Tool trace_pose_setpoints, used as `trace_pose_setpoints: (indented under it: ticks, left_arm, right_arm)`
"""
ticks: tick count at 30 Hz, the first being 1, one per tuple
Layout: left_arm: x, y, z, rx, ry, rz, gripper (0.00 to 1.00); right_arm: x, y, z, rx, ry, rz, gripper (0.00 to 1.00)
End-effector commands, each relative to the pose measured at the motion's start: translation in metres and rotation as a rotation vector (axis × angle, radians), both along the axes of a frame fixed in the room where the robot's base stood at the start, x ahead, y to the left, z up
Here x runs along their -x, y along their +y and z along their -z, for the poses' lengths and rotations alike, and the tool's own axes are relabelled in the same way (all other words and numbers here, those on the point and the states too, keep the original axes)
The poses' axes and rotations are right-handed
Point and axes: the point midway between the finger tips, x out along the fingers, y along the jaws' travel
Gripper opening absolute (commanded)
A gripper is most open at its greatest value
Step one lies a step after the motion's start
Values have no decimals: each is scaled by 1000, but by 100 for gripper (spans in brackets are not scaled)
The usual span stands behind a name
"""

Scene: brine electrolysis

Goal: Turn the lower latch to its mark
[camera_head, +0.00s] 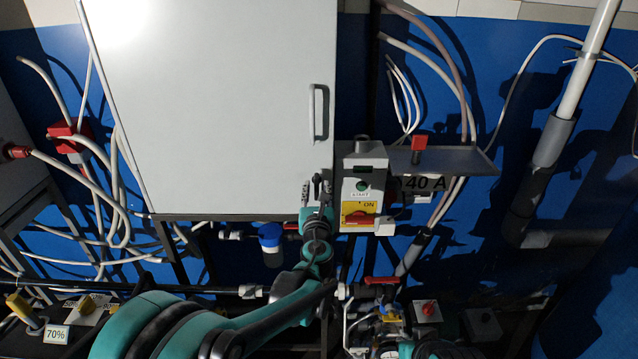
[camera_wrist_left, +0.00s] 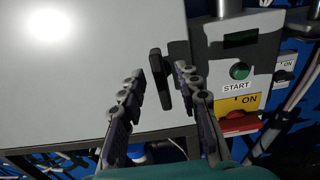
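The lower latch (camera_wrist_left: 158,76) is a small dark handle near the lower right corner of the pale cabinet door (camera_wrist_left: 85,65). In the left wrist view it stands nearly upright, tilted slightly. My left gripper (camera_wrist_left: 161,82) is open, with one finger on each side of the latch. A gap shows on the left of the latch and a narrower one on the right. In the head view my left gripper (camera_head: 317,192) is at the door's lower right corner and partly covers the latch. I cannot make out the latch's mark. My right gripper is not in view.
A grey switch box (camera_head: 364,190) with a START button and a red-and-yellow switch stands close right of the gripper. A shelf (camera_head: 455,160) with a red-topped part is farther right. A door handle (camera_head: 318,112) is above. Pipes and a blue-topped filter (camera_head: 270,240) lie below.

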Motion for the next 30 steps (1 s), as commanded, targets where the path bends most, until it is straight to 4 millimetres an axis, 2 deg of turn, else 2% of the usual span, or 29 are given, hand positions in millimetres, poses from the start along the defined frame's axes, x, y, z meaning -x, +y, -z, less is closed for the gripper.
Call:
trace_pose_setpoints:
  ticks: [3,6,15,16,19,20,30]
  left_arm:
    - [-17,1,0,1,0,-2,33]
    - [-25,1,0,2,0,-2,33]
    - [-29,1,0,3,1,-1,33]
    - [-29,1,0,3,1,-1,30]
    - [-29,1,0,3,1,-2,4]
    - [-29,1,0,3,1,-2,0]
    - [-29,1,0,18,1,-2,0]
  right_arm:
    - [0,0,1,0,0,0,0]
    - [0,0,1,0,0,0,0]
    - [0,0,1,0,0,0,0]
    - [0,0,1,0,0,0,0]
    - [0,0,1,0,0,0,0]
    - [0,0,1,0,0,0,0]
    - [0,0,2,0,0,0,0]
